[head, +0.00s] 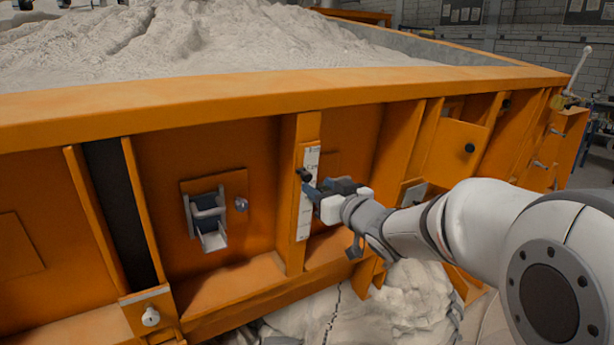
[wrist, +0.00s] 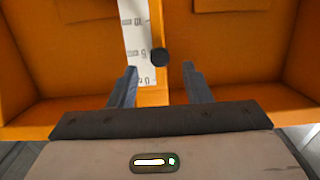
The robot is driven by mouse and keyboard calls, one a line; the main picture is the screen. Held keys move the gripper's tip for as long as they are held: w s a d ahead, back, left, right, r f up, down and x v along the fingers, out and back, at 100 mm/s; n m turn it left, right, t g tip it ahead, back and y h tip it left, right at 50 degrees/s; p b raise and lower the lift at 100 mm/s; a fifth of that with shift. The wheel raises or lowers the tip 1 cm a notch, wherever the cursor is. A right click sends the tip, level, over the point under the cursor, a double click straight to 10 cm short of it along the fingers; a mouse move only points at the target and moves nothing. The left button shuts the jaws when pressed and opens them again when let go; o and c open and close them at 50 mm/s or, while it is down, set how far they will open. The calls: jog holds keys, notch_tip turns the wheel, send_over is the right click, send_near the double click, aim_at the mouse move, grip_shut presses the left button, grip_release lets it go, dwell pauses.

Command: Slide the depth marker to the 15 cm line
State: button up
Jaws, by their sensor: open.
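The depth marker shows as a small black knob (head: 304,174) on the white scale strip (head: 306,225), which runs up an orange upright of the sandbed's side. In the wrist view the knob (wrist: 160,57) sits at the right edge of the strip (wrist: 136,40), a little beyond my fingertips. My gripper (head: 315,188) is at the strip, just below and right of the knob in the head view. In the wrist view its two dark fingers (wrist: 160,75) are apart, one to each side of the upright, with nothing clearly held.
The orange sandbed rim (head: 250,97) runs above, with pale sand (head: 200,35) behind it. A metal latch (head: 208,218) sits left of the strip. Orange ribs and a panel with a black knob (head: 469,148) stand to the right.

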aim_at(308, 179)
jog(key=p+x, duration=0.1)
jog(key=x, duration=0.5)
jog(key=shift+w+a, duration=0.2)
jog(key=shift+w, duration=0.05)
jog(key=shift+c, duration=0.5)
grip_shut()
